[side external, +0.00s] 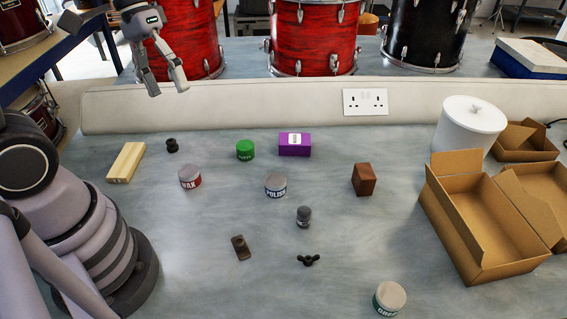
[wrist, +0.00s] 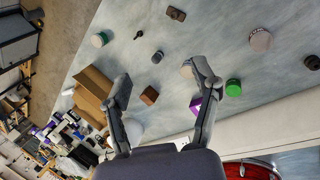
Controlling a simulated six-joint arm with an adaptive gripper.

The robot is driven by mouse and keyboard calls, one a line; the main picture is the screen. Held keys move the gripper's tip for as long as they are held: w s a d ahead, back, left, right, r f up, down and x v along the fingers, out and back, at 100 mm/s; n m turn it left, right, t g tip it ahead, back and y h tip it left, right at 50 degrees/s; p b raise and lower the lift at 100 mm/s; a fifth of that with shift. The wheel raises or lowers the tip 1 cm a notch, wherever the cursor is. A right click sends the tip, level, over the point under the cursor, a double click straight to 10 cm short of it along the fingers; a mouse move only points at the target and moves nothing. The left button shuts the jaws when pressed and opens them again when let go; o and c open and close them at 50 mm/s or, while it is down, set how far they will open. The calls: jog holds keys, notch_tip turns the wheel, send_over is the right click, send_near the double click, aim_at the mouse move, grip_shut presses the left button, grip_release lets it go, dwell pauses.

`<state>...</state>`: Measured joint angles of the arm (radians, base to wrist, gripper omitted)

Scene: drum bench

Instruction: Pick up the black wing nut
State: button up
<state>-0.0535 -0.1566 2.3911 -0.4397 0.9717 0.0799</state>
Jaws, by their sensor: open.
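The black wing nut (side external: 309,260) lies on the grey bench near the front middle in the side external view. It shows small and dark near the top of the wrist view (wrist: 138,35). My gripper (side external: 168,88) is high at the upper left of the side external view, far from the wing nut. Its two fingers are spread and nothing is between them. In the wrist view my gripper (wrist: 163,78) is open, with the wing nut lying beyond the fingertips.
A small dark jar (side external: 303,216) and a brown slotted piece (side external: 240,247) are near the wing nut. A grey-lidded tin (side external: 389,298) stands to its lower right. Open cardboard boxes (side external: 480,235) are at right. The polish tin (side external: 276,185) and brown block (side external: 364,179) stand farther back.

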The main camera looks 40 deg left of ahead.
jog(key=w+d+f+n+g+h, duration=0.2)
jog(key=w+d+f+n+h, duration=0.15)
jog(key=f, duration=0.35)
jog(key=w+d+f+n+g+h, duration=0.1)
jog(key=w+d+f+n+h, duration=0.1)
jog(key=w+f+n+h, duration=0.3)
jog(key=n+t, duration=0.3)
jog(key=n, duration=0.3)
send_near(303, 256)
jog(key=d+f, duration=0.2)
jog(key=f, duration=0.1)
jog(key=shift+w+f+n+h, duration=0.1)
jog(key=shift+n+h, duration=0.15)
jog(key=shift+h, duration=0.1)
jog(key=shift+r+x, duration=0.15)
jog(key=shift+x, duration=1.4)
jog(key=shift+r+x, duration=0.1)
jog(key=shift+x, duration=1.4)
jog(key=shift+d, duration=0.1)
jog(key=c, duration=1)
jog(key=shift+r, duration=0.1)
